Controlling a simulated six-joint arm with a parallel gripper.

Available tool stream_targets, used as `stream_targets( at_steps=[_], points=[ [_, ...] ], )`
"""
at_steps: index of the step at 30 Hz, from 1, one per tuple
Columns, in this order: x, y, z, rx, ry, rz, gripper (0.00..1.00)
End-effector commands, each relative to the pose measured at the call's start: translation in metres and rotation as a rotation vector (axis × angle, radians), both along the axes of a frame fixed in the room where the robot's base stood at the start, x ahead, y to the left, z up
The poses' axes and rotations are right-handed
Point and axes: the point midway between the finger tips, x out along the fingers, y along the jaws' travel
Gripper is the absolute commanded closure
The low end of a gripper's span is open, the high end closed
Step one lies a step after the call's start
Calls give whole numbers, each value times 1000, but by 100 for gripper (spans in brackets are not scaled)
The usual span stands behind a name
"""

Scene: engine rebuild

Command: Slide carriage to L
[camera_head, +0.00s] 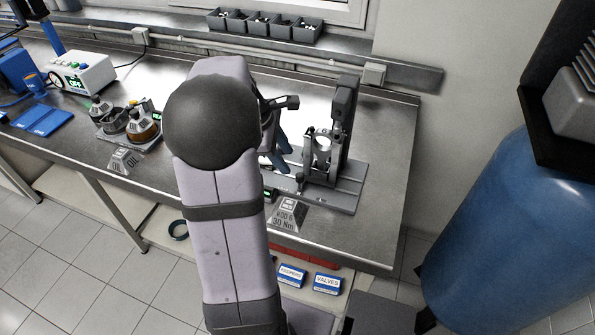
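A grey fixture (322,160) with a round bright metal part and a dark upright column (344,115) stands on a flat grey base plate (345,194) at the right part of the bench. It looks like the carriage, but I cannot tell which part of it slides. I see no readable L mark. My gripper (281,158) is just left of the fixture, with dark blue fingers pointing down. My own arm hides much of it, and I cannot tell whether it touches the fixture or how wide the fingers are.
A sign reading 30 Nm (287,216) stands at the bench's front edge. Oil containers (143,125), a white device with a display (82,75) and a blue tray (42,120) are to the left. Dark bins (265,24) line the back. A large blue tank (510,230) stands right of the bench.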

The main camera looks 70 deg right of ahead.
Motion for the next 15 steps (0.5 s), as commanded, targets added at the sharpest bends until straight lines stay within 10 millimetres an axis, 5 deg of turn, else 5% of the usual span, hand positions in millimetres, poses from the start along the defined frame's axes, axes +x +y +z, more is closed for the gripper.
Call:
stream_targets(
  at_steps=[6, 15],
  points=[
    [-10, 2, 3, 102, 150, 348, 62],
    [-11, 4, 2, 154, 203, 521, 62]
  ],
)
